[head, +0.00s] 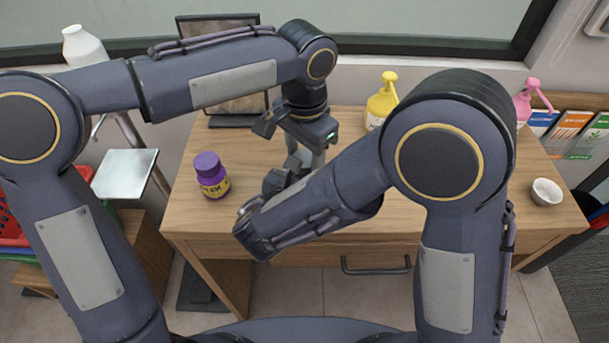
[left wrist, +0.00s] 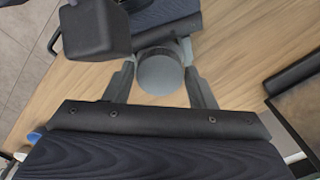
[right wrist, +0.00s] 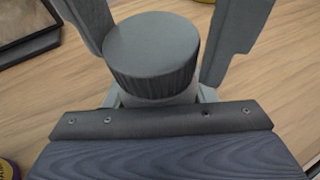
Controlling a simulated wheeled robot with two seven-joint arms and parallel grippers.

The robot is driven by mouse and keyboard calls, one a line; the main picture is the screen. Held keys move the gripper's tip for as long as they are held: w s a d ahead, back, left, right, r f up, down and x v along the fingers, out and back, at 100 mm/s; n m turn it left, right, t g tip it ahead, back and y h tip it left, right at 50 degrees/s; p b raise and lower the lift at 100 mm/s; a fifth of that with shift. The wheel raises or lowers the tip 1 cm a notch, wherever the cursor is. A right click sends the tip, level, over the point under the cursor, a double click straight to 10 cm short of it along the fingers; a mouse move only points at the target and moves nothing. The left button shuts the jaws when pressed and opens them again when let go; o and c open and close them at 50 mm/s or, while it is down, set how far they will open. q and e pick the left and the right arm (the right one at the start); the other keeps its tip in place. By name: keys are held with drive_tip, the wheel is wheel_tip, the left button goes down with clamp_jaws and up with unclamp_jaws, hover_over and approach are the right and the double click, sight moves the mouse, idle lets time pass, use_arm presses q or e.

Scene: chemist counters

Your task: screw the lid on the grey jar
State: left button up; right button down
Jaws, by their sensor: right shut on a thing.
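The grey lid (right wrist: 150,45), round with a ribbed side, sits on top of the grey jar (right wrist: 168,97) in the right wrist view. How far it is threaded I cannot tell. Its flat top also shows in the left wrist view (left wrist: 160,75). My left gripper (head: 301,155) is open above, its fingers on either side of the lid with a gap to each. My right gripper (head: 280,182) is shut on the jar's body below the lid; its fingertips are mostly hidden. In the head view my arms and grippers hide most of the jar.
A purple jar (head: 211,178) stands at the left of the wooden table (head: 450,215). A yellow bottle (head: 381,100) and pink bottle (head: 525,103) stand at the back. A white bowl (head: 546,192) is at the right. A dark monitor (head: 238,106) stands behind my left gripper.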

use_arm(q)
drive_tip(key=shift+o, duration=1.4)
drive_tip(key=shift+r, duration=2.3)
drive_tip(key=shift+c, duration=0.5)
drive_tip(key=n, duration=0.1)
drive_tip(key=r+n, duration=0.1)
drive_tip(key=shift+d+r+n, duration=0.1)
drive_tip(key=shift+r+n, duration=0.2)
drive_tip(key=shift+n, duration=0.1)
drive_tip(key=shift+r+n, duration=0.95)
drive_tip(key=shift+n, duration=0.15)
drive_tip(key=shift+f, duration=0.1)
drive_tip(key=shift+f, duration=3.95)
drive_tip(key=shift+c, duration=0.3)
